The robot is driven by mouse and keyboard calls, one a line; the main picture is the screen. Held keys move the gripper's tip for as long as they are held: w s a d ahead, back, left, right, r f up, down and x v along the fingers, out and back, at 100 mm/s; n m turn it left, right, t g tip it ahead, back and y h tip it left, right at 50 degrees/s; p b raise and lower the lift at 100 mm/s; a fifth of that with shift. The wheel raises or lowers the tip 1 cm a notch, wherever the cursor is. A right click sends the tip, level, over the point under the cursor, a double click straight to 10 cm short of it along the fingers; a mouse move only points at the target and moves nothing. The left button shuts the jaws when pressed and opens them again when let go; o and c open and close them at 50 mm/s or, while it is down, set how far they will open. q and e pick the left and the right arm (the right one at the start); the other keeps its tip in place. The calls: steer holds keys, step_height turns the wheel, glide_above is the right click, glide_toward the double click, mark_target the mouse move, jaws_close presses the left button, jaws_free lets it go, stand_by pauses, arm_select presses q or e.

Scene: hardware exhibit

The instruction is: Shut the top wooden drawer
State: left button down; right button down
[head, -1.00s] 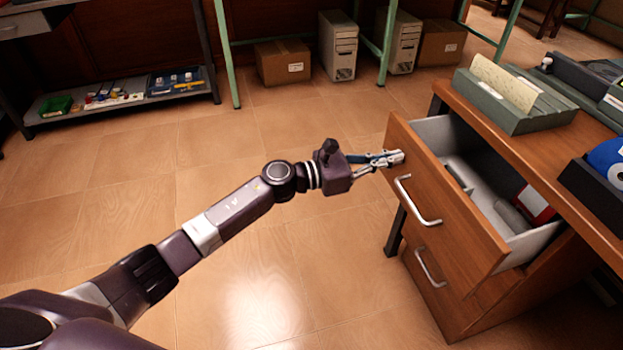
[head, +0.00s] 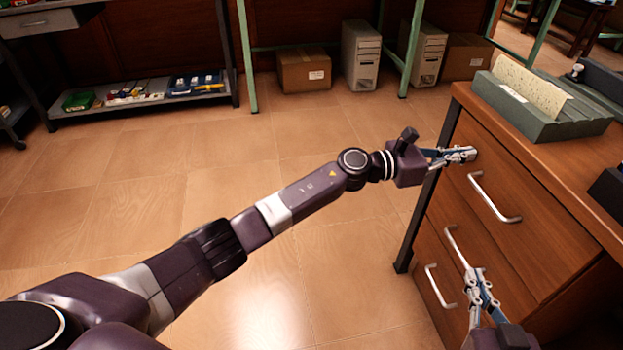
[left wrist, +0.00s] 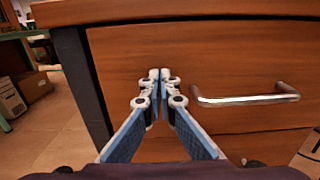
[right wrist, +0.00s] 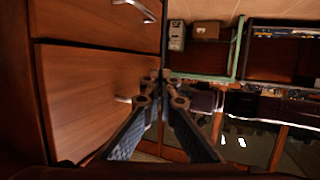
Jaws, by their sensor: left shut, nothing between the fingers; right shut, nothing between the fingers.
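The top wooden drawer (head: 535,205) is in the desk at the right of the head view. Its front looks flush with the desk and no inside shows. Its metal handle (head: 494,200) also shows in the left wrist view (left wrist: 245,99). My left gripper (head: 473,154) is shut and empty, with its tips at the upper left part of the drawer front, left of the handle. Whether they touch is unclear. My right gripper (head: 474,272) is shut and empty, lower down, in front of the lower drawer fronts in the head view.
Lower drawer handles (head: 440,286) stick out below the top drawer. A grey-green file tray (head: 540,118) stands on the desk top. The tiled floor left of the desk is clear; a cardboard box (head: 303,70) and computer towers (head: 361,55) stand at the back.

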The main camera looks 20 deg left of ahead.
arm_select(q)
steer(key=shift+w+d+r, duration=0.2)
steer(key=shift+w+d, duration=0.05)
steer(key=shift+d, duration=0.15)
arm_select(e)
steer(key=r, duration=0.1)
steer(key=r+t, duration=0.1)
steer(key=r, duration=0.1)
steer(key=shift+w+a, duration=0.35)
steer(key=shift+w, duration=0.05)
